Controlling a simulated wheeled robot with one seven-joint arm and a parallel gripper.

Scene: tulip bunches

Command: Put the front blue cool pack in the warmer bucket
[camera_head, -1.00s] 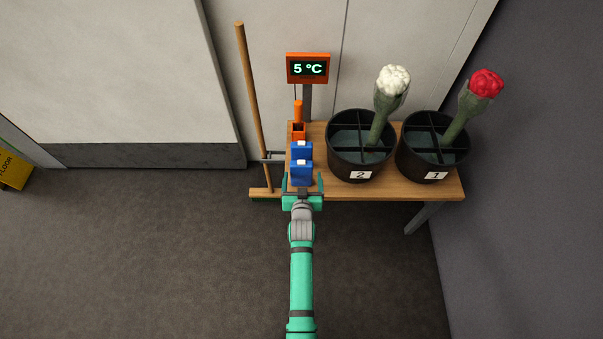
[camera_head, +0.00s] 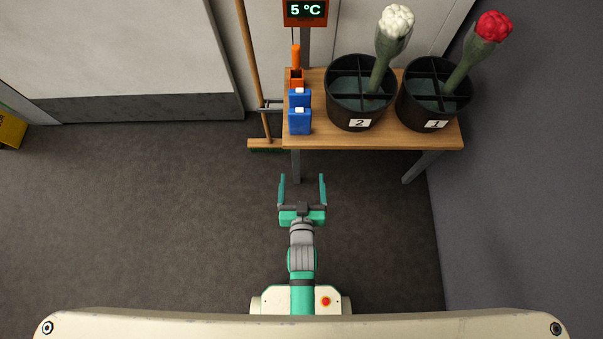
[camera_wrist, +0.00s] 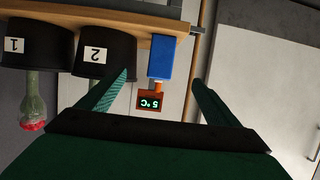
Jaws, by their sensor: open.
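The front blue cool pack (camera_head: 299,123) stands upright near the table's front left edge. The rear blue cool pack (camera_head: 300,97) stands right behind it. In the wrist view, which is upside down, a blue pack (camera_wrist: 161,60) shows between the fingers. My gripper (camera_head: 303,178) is open and empty, short of the table and apart from the packs. Black bucket 2 (camera_head: 361,112) holds a white tulip bunch; black bucket 1 (camera_head: 434,115) holds a red one. Both have crossed dividers and bluish water. Which bucket is warmer does not show.
An orange display (camera_head: 305,11) reads 5 °C behind the table. An orange holder (camera_head: 296,77) stands behind the packs. A broom (camera_head: 253,65) leans left of the wooden table (camera_head: 385,141). A yellow floor sign (camera_head: 10,130) is at far left. Floor before the table is clear.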

